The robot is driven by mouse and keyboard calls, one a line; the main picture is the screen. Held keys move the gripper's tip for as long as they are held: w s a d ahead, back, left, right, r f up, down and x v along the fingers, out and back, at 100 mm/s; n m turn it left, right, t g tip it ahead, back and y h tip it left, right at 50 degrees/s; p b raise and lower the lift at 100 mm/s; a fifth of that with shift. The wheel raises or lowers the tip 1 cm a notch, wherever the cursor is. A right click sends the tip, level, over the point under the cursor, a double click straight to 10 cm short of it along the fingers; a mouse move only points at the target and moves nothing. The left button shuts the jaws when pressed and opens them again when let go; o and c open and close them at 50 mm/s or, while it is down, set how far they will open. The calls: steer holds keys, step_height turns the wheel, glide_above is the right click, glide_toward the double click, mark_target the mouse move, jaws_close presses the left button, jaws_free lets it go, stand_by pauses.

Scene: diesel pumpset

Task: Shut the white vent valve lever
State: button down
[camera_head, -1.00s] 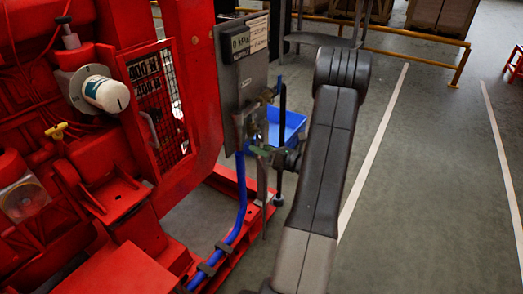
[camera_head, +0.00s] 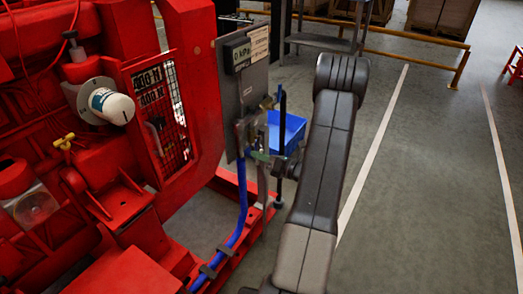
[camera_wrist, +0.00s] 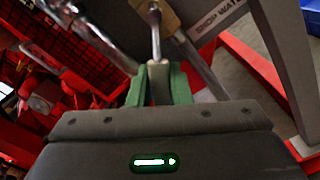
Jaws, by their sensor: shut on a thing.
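The white vent valve lever (camera_wrist: 156,35) shows in the wrist view as a pale, narrow bar running up from between my green fingertips to a round end. My gripper (camera_wrist: 160,85) is shut on it, with one finger on each side. In the head view my gripper (camera_head: 262,156) is small, beside the valve fittings below the grey panel (camera_head: 243,85). The lever cannot be made out clearly there, as fittings and my wrist crowd it.
A blue hose (camera_head: 238,215) runs down beside the valve. A blue bin (camera_head: 292,130) stands behind. Floor to the right is open, with a yellow rail (camera_head: 420,52) farther back.

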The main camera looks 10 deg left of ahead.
mark_target(257, 162)
steer(key=r+m+p, duration=0.1)
steer(key=m+p, duration=0.1)
steer(key=s+m+p, duration=0.1)
steer(key=p, duration=0.2)
steer(key=r+m+p, duration=0.1)
steer(key=m+p, duration=0.1)
steer(key=shift+s+a+r+m+p, duration=0.3)
steer(key=shift+p, duration=0.05)
steer(key=m+p, duration=0.1)
steer(key=r+m+p, duration=0.1)
steer(key=m+p, duration=0.2)
steer(key=shift+s+r, duration=0.2)
steer(key=shift+r, duration=0.1)
steer(key=shift+m+p, duration=0.3)
steer(key=c, duration=1.3)
jaws_free()
steer(key=v, duration=1.3)
steer(key=shift+s+d, duration=0.15)
steer(key=shift+d, duration=0.2)
